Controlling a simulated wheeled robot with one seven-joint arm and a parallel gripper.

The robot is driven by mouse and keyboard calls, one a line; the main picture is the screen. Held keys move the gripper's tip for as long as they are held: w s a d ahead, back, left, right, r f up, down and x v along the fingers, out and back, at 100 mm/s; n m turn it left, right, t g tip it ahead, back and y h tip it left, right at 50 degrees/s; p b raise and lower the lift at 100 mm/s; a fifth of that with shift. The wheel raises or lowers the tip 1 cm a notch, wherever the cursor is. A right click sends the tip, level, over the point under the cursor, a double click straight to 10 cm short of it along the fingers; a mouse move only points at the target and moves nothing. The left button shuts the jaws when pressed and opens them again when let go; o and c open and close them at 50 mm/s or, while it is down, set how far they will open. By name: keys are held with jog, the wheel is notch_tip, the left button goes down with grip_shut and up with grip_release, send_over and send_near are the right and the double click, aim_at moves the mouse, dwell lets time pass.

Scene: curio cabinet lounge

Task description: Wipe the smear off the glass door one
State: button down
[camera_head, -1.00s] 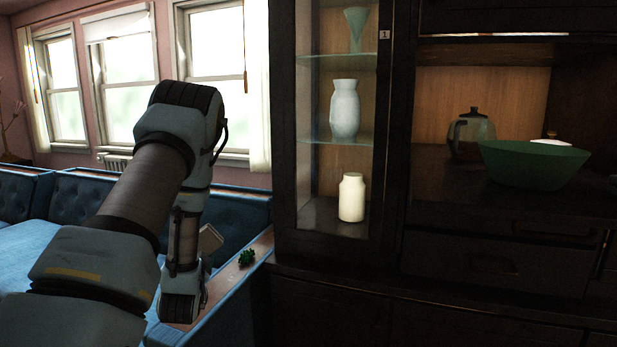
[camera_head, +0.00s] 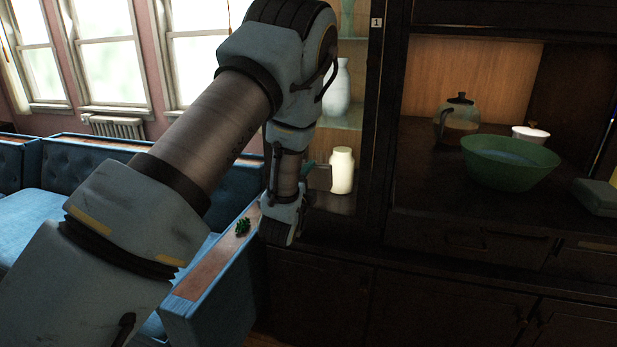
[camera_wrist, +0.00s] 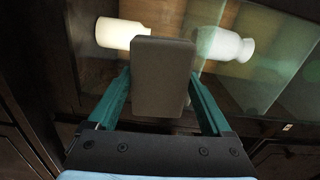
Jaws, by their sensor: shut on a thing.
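The glass door marked 1 (camera_head: 377,22) belongs to the dark cabinet and stands behind my arm in the head view. Through the glass I see a white vase (camera_head: 338,88) and a cream jar (camera_head: 342,170); the vase (camera_wrist: 225,45) and jar (camera_wrist: 118,33) also show in the wrist view. My gripper (camera_wrist: 158,78) has teal fingers shut on a flat grey-brown block (camera_wrist: 162,78). The block faces the glass between jar and vase; I cannot tell whether it touches. In the head view my arm hides much of the door. I cannot make out the smear for certain.
A green bowl (camera_head: 510,165), a teapot (camera_head: 457,122) and a white lidded pot (camera_head: 530,134) stand in the open bay at right. A blue bench with a wooden ledge (camera_head: 205,280) runs close below my arm; a small green item (camera_head: 242,227) lies on it.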

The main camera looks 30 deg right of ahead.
aim_at(321, 152)
jog(key=shift+p+x, duration=0.3)
jog(key=shift+x, duration=2.3)
jog(key=shift+b+x, duration=0.45)
jog(key=shift+x, duration=0.5)
jog(key=shift+r, duration=0.1)
jog(key=shift+a+r+p, duration=0.1)
jog(key=shift+r+p, duration=0.55)
jog(key=shift+r, duration=1.3)
jog(key=shift+f, duration=0.1)
jog(key=shift+b, duration=0.4)
notch_tip(321, 152, down, 4)
jog(key=b, duration=0.4)
jog(key=shift+w, duration=0.1)
